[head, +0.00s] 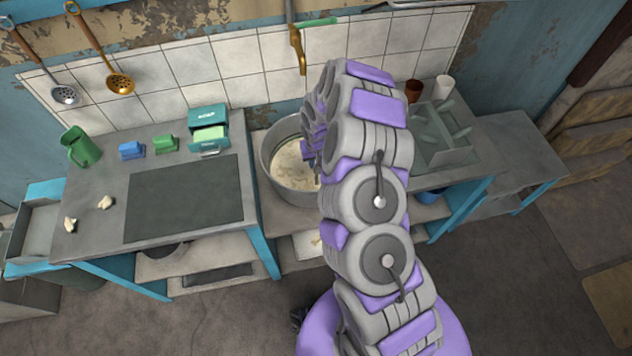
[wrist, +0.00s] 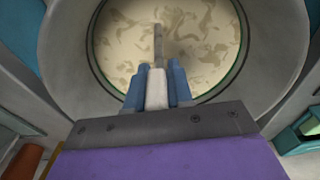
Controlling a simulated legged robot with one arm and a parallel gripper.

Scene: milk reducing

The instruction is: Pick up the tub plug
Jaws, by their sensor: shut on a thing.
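The large round grey tub (head: 292,185) stands between the two counters, with pale, mottled milky liquid (head: 290,160) in it. In the wrist view the tub (wrist: 72,50) surrounds the liquid (wrist: 200,45). My gripper (wrist: 159,80) is over the tub's near rim in that view, its blue fingers shut on the tub plug (wrist: 158,45). The plug shows as a thin grey rod reaching out over the liquid. Its far end and whether it touches the tub floor cannot be told. In the head view my arm hides the plug and most of the gripper.
The left counter (head: 90,225) holds a green jug (head: 80,148), a teal box (head: 208,130) and a dark plate (head: 185,198). A brass tap (head: 297,50) hangs above the tub. A brown cup (head: 413,90) and a glass-like rack (head: 440,135) stand on the right.

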